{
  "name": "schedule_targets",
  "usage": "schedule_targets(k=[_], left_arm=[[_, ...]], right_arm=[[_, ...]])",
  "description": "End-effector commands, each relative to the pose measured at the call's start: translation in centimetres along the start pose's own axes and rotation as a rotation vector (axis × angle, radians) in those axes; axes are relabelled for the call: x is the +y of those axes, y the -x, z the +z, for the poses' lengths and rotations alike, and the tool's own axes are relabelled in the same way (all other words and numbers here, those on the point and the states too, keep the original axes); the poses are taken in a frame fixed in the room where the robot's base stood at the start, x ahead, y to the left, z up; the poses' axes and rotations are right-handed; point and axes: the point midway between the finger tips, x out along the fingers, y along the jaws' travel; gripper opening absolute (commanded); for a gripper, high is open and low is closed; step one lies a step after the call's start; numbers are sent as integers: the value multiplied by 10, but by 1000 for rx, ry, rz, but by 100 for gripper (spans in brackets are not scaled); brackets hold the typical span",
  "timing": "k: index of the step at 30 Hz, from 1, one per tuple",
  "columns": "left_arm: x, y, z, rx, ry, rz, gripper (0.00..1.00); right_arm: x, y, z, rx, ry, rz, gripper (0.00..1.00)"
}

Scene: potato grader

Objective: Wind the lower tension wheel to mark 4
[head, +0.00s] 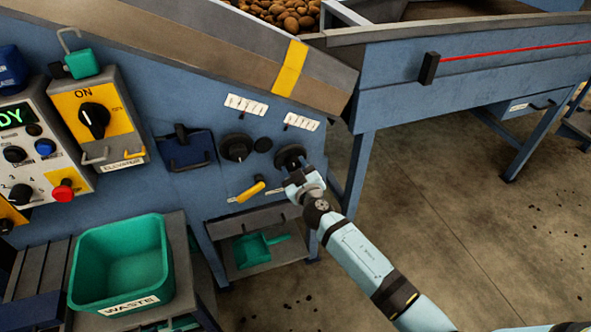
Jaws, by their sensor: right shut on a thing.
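Two black round wheels sit on the blue machine side. The left wheel (237,147) is free and has a pale scale plate (246,105) above it. The right wheel (290,154) sits slightly lower in the picture, under its own scale plate (302,122). My right gripper (293,170) is shut on the right wheel at its lower edge and hides part of it. The marks on both plates are too small to read, and I cannot tell which wheel is named lower. My left gripper is not in view.
A small black knob (263,145) sits between the wheels, and a yellow-handled lever (250,192) is below them. A control panel (45,150) and rotary switch box (95,118) are at left. A green WASTE bin (120,262) stands lower left. Open floor (450,220) lies right.

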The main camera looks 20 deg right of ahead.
Motion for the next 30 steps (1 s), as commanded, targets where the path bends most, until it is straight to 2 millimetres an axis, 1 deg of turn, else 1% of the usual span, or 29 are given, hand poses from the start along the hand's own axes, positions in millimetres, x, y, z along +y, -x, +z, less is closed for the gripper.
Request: schedule_targets(k=[6,30], left_arm=[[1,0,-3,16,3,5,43],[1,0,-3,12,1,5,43]], right_arm=[[0,0,0,1,201,1,22],[4,-1,-3,0,960,3,22]])
